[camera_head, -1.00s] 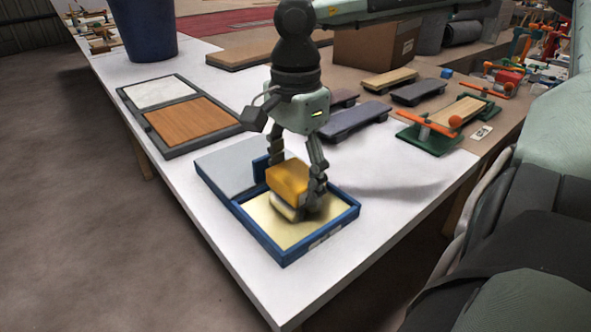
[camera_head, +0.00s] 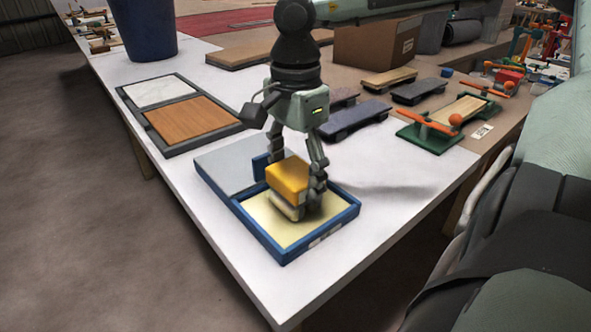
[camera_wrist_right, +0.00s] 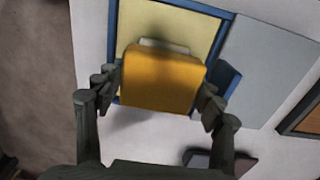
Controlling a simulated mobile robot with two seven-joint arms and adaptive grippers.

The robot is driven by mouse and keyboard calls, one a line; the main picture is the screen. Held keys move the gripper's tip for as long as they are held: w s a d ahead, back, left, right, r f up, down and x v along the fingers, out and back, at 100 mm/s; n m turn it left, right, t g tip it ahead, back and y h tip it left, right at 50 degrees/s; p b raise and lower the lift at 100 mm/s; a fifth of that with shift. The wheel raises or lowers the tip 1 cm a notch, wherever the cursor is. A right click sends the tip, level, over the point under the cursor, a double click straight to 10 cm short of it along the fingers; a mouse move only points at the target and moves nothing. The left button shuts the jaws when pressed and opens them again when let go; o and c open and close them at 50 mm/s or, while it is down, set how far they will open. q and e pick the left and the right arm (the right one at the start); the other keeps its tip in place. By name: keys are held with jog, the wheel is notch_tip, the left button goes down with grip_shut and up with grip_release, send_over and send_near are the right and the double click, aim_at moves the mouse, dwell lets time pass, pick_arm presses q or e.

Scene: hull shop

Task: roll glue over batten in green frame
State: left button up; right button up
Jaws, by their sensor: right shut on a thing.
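My right gripper (camera_head: 292,180) is shut on a yellow-orange block-shaped handle (camera_head: 287,178) with a pale roller part (camera_head: 285,208) under it. The handle also fills the middle of the right wrist view (camera_wrist_right: 162,80), between the two fingers. The roller is in or just over the pale-yellow glue compartment of the blue tray (camera_head: 283,257); I cannot tell whether it touches the glue. The green frame (camera_head: 425,142) stands at the right, with a light wooden batten (camera_head: 458,112) in it and orange clamp handles (camera_head: 455,120). My left gripper is not in view.
Two dark grey boards (camera_head: 357,117) (camera_head: 420,91) lie left of the green frame, and a light board (camera_head: 390,77) is behind. A framed panel (camera_head: 190,119) and a blue bin (camera_head: 144,30) are at the left. White table (camera_head: 400,200) is clear in front of the frame.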

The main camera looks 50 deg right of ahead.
aim_at(296, 171)
jog(key=shift+r+p, duration=2.1)
jog(key=shift+r, duration=1.4)
jog(key=shift+f, duration=0.1)
notch_tip(296, 171, down, 7)
jog(key=b, duration=0.4)
